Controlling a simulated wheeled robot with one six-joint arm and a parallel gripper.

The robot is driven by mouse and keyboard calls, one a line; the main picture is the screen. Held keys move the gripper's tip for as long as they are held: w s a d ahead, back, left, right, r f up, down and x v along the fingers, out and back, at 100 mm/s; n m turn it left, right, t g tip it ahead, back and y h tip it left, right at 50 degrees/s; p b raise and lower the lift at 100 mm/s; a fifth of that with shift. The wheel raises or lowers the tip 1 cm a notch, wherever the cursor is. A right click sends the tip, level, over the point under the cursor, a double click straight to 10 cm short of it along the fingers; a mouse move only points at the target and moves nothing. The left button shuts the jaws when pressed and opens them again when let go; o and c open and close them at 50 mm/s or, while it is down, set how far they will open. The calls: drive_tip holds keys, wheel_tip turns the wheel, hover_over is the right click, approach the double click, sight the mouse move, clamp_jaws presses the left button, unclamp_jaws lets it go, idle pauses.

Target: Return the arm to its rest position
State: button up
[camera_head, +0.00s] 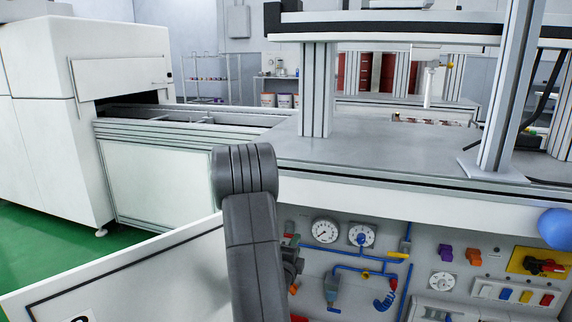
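My dark grey arm (252,235) rises from the bottom edge of the head view, left of the middle. Its rounded upper joint (244,176) shows in front of the conveyor frame. The arm appears clear of the bench, but the exact gap cannot be told. My gripper is not in view, so its fingers and anything in them cannot be seen.
A grey bench top (385,150) with an upright metal post (505,100) lies beyond the arm. A panel (440,225) with gauges and blue pipes is below it. A white machine (85,110) stands left. Green floor (45,245) shows at left.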

drive_tip(key=shift+w+d+r+n, duration=0.15)
drive_tip(key=shift+w+r+n, duration=0.1)
drive_tip(key=shift+w+n, duration=0.35)
drive_tip(key=shift+w+d+r+n, duration=0.1)
drive_tip(key=shift+w+r+n, duration=0.15)
drive_tip(key=shift+w+n, duration=0.3)
drive_tip(key=shift+w+d+r+n, duration=0.15)
drive_tip(key=shift+w+r+n, duration=0.1)
drive_tip(key=shift+w+n, duration=0.3)
drive_tip(key=shift+s, duration=0.1)
